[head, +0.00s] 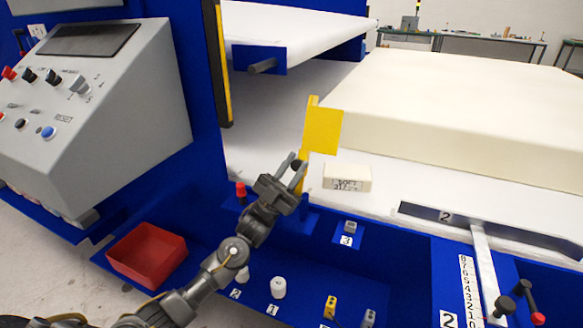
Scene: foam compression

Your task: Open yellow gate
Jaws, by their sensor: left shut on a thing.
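The yellow gate (322,130) stands upright at the front edge of the white bed, with a flat panel at its top and a narrow post below. My left gripper (297,170) reaches in from the lower left and is shut on the gate's post, below the panel. The gripper hides part of the post. My right gripper is not in view.
A small labelled foam block (347,178) lies right of the gate, and a large foam slab (470,110) lies behind. A red knob (241,189) is left of the gripper. A red bin (148,252) and grey control panel (110,110) are at left.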

